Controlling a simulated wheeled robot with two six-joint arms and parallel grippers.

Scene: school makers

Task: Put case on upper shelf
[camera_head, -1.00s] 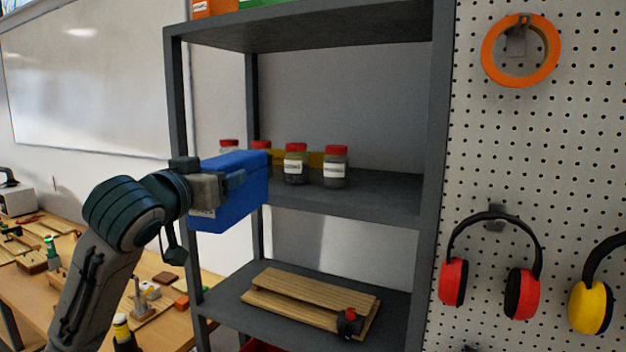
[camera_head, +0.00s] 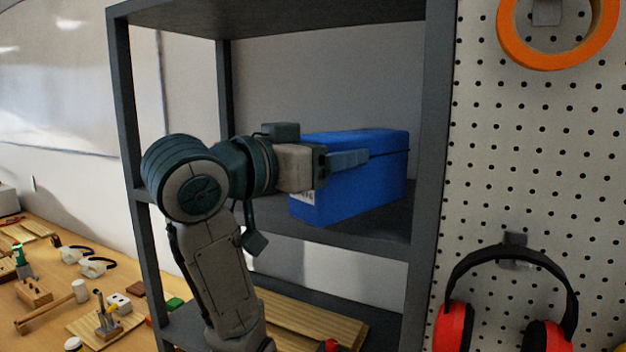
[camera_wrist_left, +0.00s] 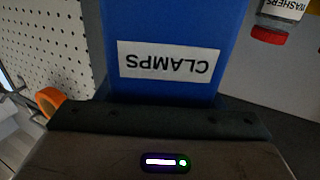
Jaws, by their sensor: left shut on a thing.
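The blue case (camera_head: 365,185) is at the upper shelf (camera_head: 385,228) of the grey rack, over its right part near the right post. My left gripper (camera_head: 345,160) is shut on the case from its left end. In the left wrist view the case (camera_wrist_left: 175,25) fills the middle, and its white label reading CLAMPS appears upside down. I cannot tell whether the case's underside touches the shelf. My right gripper is not in view.
A jar with a red lid (camera_wrist_left: 268,38) stands close beside the case in the wrist view. The rack's right post (camera_head: 428,150) borders the pegboard, which holds orange tape (camera_head: 515,40) and red earmuffs (camera_head: 455,325). Wooden boards (camera_head: 310,328) lie on the shelf below.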

